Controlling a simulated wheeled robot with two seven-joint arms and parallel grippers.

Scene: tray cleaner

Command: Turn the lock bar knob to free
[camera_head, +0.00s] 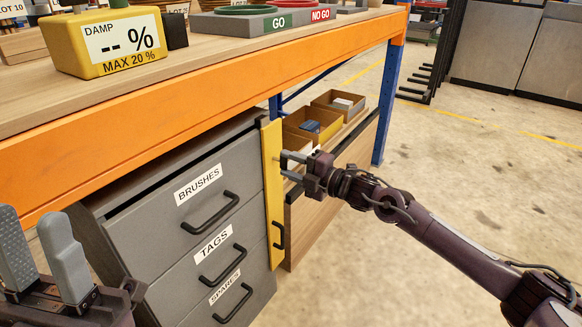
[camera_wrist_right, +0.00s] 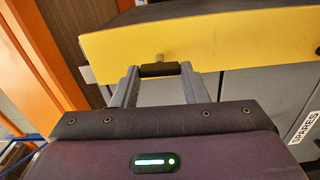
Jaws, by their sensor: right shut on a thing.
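The yellow lock bar (camera_head: 271,190) stands upright along the right front edge of the grey drawer cabinet (camera_head: 130,215). It also shows across the top of the right wrist view (camera_wrist_right: 210,44). A small dark knob (camera_wrist_right: 158,70) stands out from the bar, with a pale pin (camera_wrist_right: 160,57) beside it. My right gripper (camera_head: 290,164) reaches in from the right near the bar's upper part and is shut on the knob. In the head view the fingers mostly hide the knob. My left gripper (camera_head: 42,255) is open and empty at the lower left, apart from the cabinet.
The orange bench edge (camera_head: 200,105) runs above the cabinet. Drawers labelled BRUSHES (camera_head: 197,183), TAGS and SPARES have dark handles. A dark handle (camera_head: 279,236) sits low on the bar. Open boxes (camera_head: 312,122) stand on a shelf behind my right gripper. The floor at right is clear.

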